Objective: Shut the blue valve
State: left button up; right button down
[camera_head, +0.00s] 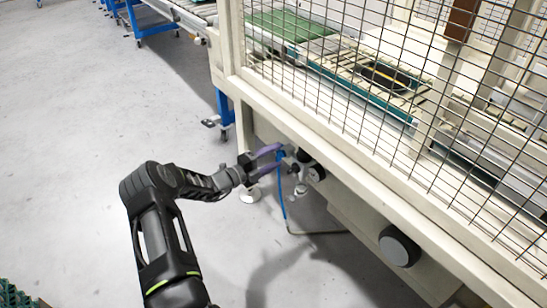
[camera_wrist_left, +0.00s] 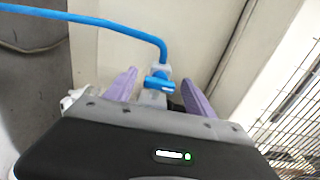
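The blue valve (camera_wrist_left: 158,82) shows in the left wrist view, a small blue handle on a grey fitting with a blue hose (camera_wrist_left: 100,22) coming out of it. My left gripper (camera_wrist_left: 160,88) is open, with one purple finger on each side of the valve; I see gaps between the fingers and the handle. In the head view my left gripper (camera_head: 270,161) is at the valve assembly on the machine's side, and its fingers partly hide the blue handle. My right gripper is not in view.
A round gauge (camera_head: 317,173) sits right beside the valve assembly. The cream machine frame with wire mesh (camera_head: 340,80) fills the right side. A dark round knob (camera_head: 399,246) sticks out lower right. The grey floor (camera_head: 70,120) at left is clear.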

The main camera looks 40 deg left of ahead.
pick_arm(q)
jog(key=p+v, duration=0.1)
jog(key=v, duration=0.6)
jog(key=shift+s, duration=0.4)
jog(key=shift+a, duration=0.1)
dwell(0.4)
